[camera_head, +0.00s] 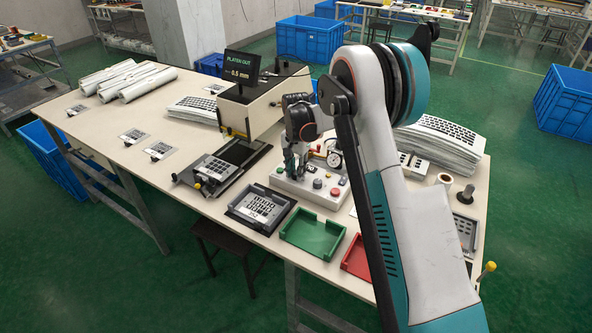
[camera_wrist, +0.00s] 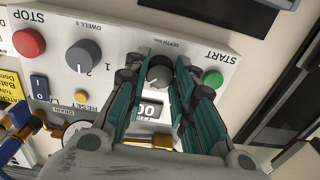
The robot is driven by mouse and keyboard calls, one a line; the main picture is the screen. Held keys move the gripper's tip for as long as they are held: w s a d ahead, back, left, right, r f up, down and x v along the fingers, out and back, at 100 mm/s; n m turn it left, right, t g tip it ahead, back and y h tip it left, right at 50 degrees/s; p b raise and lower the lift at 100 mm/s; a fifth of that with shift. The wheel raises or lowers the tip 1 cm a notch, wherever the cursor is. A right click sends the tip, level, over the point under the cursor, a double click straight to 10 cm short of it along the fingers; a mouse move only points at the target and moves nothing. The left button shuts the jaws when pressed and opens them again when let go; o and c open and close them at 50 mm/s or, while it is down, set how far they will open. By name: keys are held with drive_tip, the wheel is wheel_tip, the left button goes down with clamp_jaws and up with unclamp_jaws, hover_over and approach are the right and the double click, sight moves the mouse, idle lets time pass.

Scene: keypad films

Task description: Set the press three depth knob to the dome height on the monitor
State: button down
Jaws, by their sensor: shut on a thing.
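The monitor (camera_head: 241,68) stands on the press and shows PLATEN OUT above a line that looks like 0.5 mm. The control box (camera_head: 318,193) sits on the table in front of the press. In the wrist view, the dark depth knob (camera_wrist: 158,73), under upside-down lettering that seems to read DEPTH mm, lies between the teal fingers of my gripper (camera_wrist: 162,66). The fingers are shut on its sides. A small display (camera_wrist: 151,110) beside the knob shows zeros upside down, partly hidden by a finger. My gripper (camera_head: 292,168) is over the box in the head view.
A grey dwell knob (camera_wrist: 84,57), a red stop button (camera_wrist: 29,42) and a green start button (camera_wrist: 213,78) flank the depth knob. A green tray (camera_head: 312,234), a red tray (camera_head: 356,262) and a dial gauge (camera_head: 334,159) are near the box.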

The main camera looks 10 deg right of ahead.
drive_tip(key=c, duration=1.3)
unclamp_jaws()
wheel_tip(320, 180, up, 12)
drive_tip(key=shift+r, duration=0.1)
